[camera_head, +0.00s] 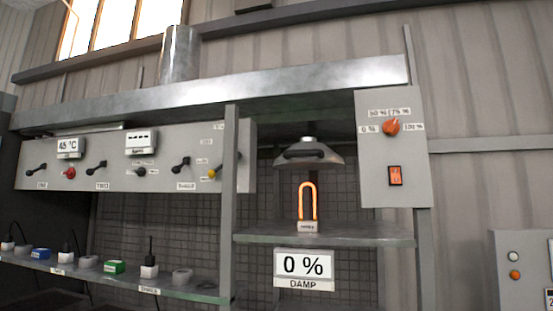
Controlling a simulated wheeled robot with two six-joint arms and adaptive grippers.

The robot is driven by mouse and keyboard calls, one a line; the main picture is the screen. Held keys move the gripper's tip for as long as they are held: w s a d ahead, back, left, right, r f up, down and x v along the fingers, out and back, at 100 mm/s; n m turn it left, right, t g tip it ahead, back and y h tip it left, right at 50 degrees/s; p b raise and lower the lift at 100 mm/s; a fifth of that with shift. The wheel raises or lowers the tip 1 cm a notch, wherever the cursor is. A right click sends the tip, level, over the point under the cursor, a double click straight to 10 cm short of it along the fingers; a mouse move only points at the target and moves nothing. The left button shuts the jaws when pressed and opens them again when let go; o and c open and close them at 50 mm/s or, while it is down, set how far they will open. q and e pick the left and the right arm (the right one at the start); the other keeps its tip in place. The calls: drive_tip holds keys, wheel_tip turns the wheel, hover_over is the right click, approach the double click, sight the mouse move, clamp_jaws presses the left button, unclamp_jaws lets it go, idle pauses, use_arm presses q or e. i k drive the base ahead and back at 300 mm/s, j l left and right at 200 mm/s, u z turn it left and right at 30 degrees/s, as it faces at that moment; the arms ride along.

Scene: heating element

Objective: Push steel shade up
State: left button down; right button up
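The steel shade (309,155) is a grey, flared hood with a handle-like slot and a pale knob on top. It hangs under the metal top of the bay, above the heating element. The heating element (308,200) is a glowing orange upright loop on a small white labelled base (307,226), which stands on a metal shelf (350,236). There is a gap between the shade's lower rim and the loop's top. Neither of my grippers is in view.
Right of the bay, a grey panel (375,180) carries an orange dial (391,127) and an orange switch (395,176). A "0 % DAMP" display (303,265) hangs below the shelf. A vertical post (229,200) bounds the bay's left side. A lever panel (110,165) is further left.

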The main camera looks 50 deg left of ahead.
sight(309, 154)
drive_tip(key=u, duration=1.45)
